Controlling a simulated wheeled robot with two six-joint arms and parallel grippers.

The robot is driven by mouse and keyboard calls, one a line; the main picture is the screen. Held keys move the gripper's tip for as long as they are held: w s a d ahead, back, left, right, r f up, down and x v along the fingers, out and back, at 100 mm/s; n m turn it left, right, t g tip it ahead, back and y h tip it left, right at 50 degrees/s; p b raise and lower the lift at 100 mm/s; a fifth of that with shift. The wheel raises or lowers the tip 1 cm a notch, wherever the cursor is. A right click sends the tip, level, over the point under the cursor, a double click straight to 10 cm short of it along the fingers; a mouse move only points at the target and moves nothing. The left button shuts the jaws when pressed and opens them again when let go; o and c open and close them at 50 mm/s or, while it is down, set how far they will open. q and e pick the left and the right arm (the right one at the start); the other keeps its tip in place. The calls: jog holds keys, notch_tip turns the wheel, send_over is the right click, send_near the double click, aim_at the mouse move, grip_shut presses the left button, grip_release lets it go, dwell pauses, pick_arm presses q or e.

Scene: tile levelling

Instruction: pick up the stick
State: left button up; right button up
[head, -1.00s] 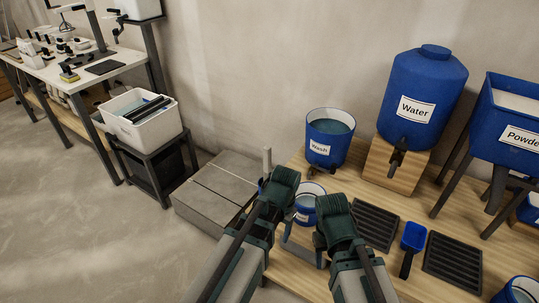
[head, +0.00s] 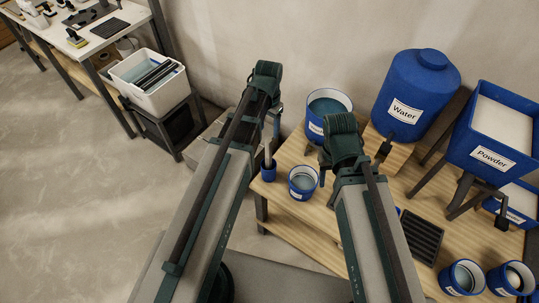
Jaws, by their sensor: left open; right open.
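The stick (head: 268,153) is pale and stands upright in a small blue holder (head: 269,173) at the left end of the wooden table. My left gripper (head: 275,113) points down just above and slightly right of the stick's top; it is open. Whether its fingers touch the stick I cannot tell. My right gripper (head: 325,158) is open, over the table near the Wash bucket, with its fingers mostly hidden behind its own wrist. It holds nothing that I can see.
A small blue bucket (head: 302,182) stands right of the holder, and the Wash bucket (head: 328,103) behind it. The Water tank (head: 415,90) and Powder bin (head: 500,130) stand on the right. A black grate (head: 422,238) lies in front. A white crate (head: 148,83) is at left.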

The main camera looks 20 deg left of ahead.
aim_at(269, 151)
pick_arm(q)
jog(key=shift+f+b, duration=6.95)
jog(key=shift+b, duration=0.1)
jog(key=shift+r, duration=0.1)
grip_shut()
